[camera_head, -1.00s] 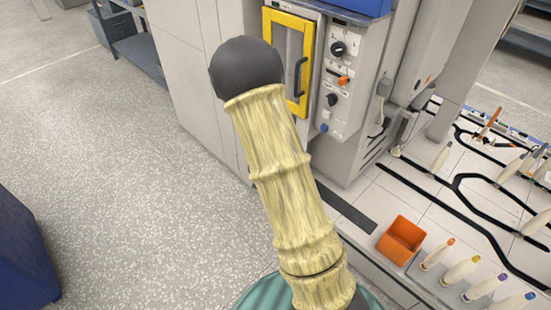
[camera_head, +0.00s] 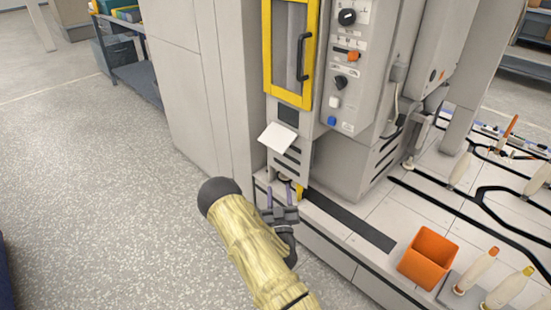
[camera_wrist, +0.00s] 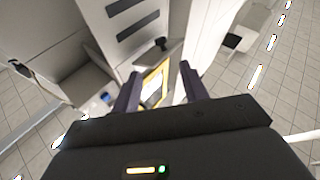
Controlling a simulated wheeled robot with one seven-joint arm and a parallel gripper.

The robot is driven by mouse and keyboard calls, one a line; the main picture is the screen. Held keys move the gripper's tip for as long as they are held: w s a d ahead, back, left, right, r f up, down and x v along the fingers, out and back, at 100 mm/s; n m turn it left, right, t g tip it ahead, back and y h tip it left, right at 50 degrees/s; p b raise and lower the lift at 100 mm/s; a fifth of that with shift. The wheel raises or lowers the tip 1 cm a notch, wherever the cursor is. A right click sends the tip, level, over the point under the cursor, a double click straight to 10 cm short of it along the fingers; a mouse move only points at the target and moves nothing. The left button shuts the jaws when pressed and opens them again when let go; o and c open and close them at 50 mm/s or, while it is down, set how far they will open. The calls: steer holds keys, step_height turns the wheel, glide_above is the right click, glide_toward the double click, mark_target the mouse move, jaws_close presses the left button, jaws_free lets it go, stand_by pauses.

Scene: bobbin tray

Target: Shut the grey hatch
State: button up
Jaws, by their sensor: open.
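A pale grey flap (camera_head: 278,137), which looks like the hatch, juts out tilted from the machine front below a yellow-framed door. It stands open. My gripper (camera_head: 279,190) is below the flap, close to the foot of the machine, with its two purple fingers apart and nothing seen between them. In the wrist view the open fingers (camera_wrist: 158,75) point toward the machine, and a yellow frame (camera_wrist: 154,87) shows beyond them. I cannot surely tell the flap in that view.
The yellow-framed door (camera_head: 291,97) is closed, beside a control panel (camera_head: 345,60) with knobs. An orange bin (camera_head: 427,258) and several bobbins stand on the white deck at the right. The speckled floor (camera_head: 110,200) at the left is clear.

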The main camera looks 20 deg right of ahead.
mark_target(276, 148)
steer(key=shift+r, duration=0.1)
steer(key=b+x, duration=0.4)
steer(key=x, duration=1.3)
steer(key=shift+w+b, duration=0.25)
steer(key=shift+b, duration=0.05)
steer(key=shift+c, duration=0.2)
jaws_close()
